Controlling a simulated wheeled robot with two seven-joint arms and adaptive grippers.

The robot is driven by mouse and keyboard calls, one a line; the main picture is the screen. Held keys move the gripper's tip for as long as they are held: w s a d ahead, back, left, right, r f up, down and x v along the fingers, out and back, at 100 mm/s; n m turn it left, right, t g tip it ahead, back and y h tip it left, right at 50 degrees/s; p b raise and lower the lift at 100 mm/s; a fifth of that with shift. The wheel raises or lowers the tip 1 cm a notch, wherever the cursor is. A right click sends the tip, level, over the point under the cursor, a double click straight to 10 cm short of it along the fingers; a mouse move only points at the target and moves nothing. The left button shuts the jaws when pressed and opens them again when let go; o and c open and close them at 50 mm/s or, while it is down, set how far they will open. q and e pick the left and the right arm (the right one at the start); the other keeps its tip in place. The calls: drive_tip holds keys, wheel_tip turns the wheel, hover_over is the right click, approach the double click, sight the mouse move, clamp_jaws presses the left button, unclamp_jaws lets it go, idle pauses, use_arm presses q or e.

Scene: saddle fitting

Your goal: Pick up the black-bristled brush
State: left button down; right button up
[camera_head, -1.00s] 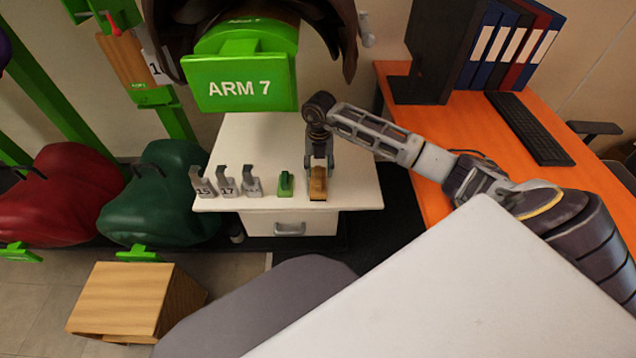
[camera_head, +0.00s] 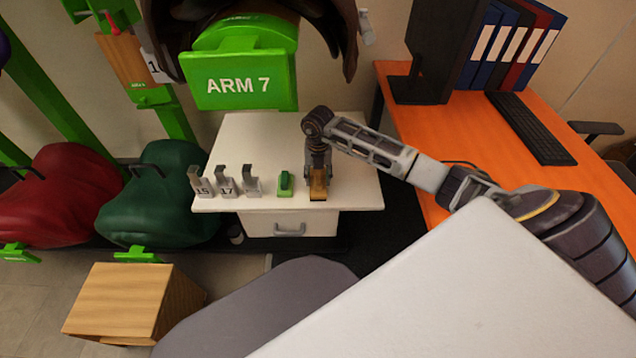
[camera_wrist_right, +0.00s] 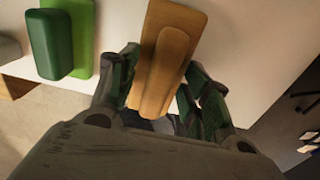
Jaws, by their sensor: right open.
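The brush (camera_head: 319,194) lies on the white cabinet top near its front edge; its wooden back faces up and a dark strip shows at its front. My right gripper (camera_head: 318,178) is down over it from above. In the right wrist view the tan wooden brush (camera_wrist_right: 168,60) lies between the two open fingers of the gripper (camera_wrist_right: 160,95), one finger on each side. I cannot tell whether the fingers touch it. The bristles are hidden underneath. My left gripper is not in view.
A green block-like tool (camera_head: 285,185) lies just left of the brush. Grey numbered holders (camera_head: 226,183) stand further left on the cabinet top (camera_head: 352,150). The green ARM 7 sign (camera_head: 240,85) hangs above. The orange desk (camera_head: 455,135) is at right.

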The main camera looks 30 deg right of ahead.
sight(318, 175)
clamp_jaws()
drive_tip(key=shift+r, duration=0.1)
